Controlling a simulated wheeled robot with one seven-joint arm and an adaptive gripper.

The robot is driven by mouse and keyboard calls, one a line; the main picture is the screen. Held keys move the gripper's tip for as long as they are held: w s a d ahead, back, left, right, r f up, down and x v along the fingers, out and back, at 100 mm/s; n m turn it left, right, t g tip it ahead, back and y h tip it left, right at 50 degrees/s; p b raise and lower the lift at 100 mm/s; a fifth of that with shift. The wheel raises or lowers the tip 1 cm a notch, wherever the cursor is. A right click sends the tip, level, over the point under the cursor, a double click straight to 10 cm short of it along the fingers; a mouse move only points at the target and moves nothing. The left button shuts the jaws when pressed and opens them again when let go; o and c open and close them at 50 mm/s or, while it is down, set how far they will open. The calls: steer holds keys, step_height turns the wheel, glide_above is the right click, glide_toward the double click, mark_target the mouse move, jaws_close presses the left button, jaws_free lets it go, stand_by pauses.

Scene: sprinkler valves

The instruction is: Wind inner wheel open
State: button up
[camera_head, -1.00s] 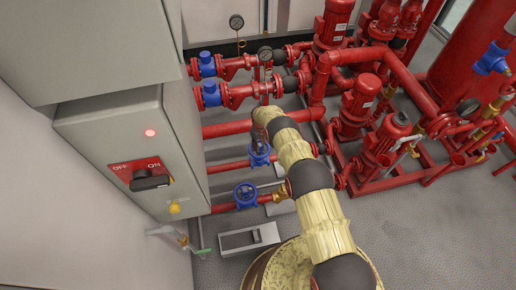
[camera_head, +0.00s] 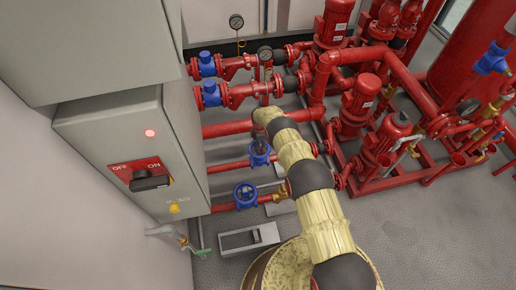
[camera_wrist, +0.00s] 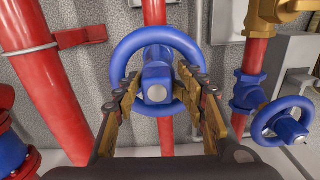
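The inner blue handwheel (camera_head: 259,153) sits on a red pipe beside my arm in the head view. In the wrist view this blue wheel (camera_wrist: 118,62) is large and central, with a square blue hub and a pale round centre. My gripper (camera_wrist: 159,82) is open in front of it. One finger is on each side of the hub, overlapping the wheel's ring, and gaps show between the fingertips and hub. I cannot tell whether the fingers touch the ring. In the head view my arm hides the gripper.
A second blue handwheel (camera_head: 246,195) stands nearer on a lower red pipe; it shows at right in the wrist view (camera_wrist: 279,122). A grey control cabinet (camera_head: 190,150) stands at left. Red pumps and pipes (camera_head: 355,105) crowd the right. Grey floor at lower right is clear.

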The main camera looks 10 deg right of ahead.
steer(key=shift+o, duration=0.7)
steer(key=shift+s+f, duration=0.15)
steer(key=shift+f, duration=0.05)
steer(key=shift+r, duration=0.15)
steer(key=shift+w+r, duration=0.2)
steer(key=shift+r, duration=0.1)
step_height(320, 180, up, 7)
steer(key=p, duration=0.3)
steer(key=shift+w+f, duration=0.1)
steer(key=shift+f, duration=0.05)
